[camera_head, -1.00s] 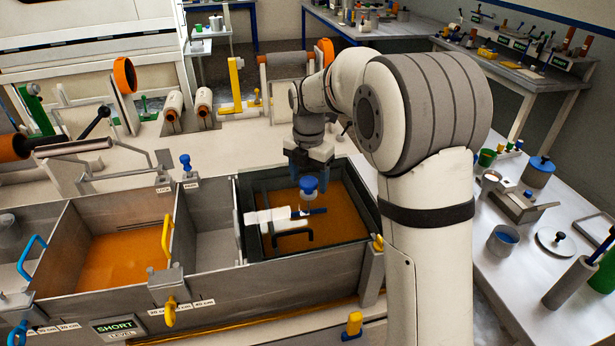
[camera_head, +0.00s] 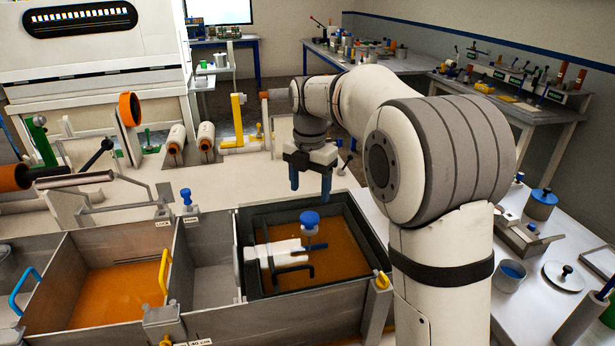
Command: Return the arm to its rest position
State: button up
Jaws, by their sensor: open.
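My gripper (camera_head: 310,180) points down with its two blue-tipped fingers apart and nothing between them. It hangs above the far edge of the dark-framed resin tank (camera_head: 247,285) at the right of the bath. My arm (camera_head: 400,130) rises at the right and bends over toward the back of the tank. Inside the tank, a white fitting (camera_head: 284,252) with a blue knob (camera_head: 309,220) and a dark handle sits over the orange resin (camera_head: 345,250). The gripper is apart from the fitting and the knob.
The bath's left compartment also holds orange resin (camera_head: 115,295), with a yellow handle (camera_head: 165,270) on its wall. A side bench (camera_head: 530,275) with cups and a lidded pot stands at the right.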

jog(key=s+d+f+m+t, duration=0.1)
jog(key=s+d+m, duration=0.3)
jog(key=s+m, duration=0.5)
jog(key=s+d+f+m+t, duration=0.1)
jog(key=s+d+m, duration=0.3)
jog(key=s+m, duration=0.5)
jog(key=s+d+f+m+t, duration=0.1)
jog(key=s+d+m, duration=0.3)
jog(key=s+m, duration=0.5)
jog(key=shift+s+f+m, duration=0.4)
jog(key=shift+f+m, duration=0.3)
jog(key=shift+m, duration=0.2)
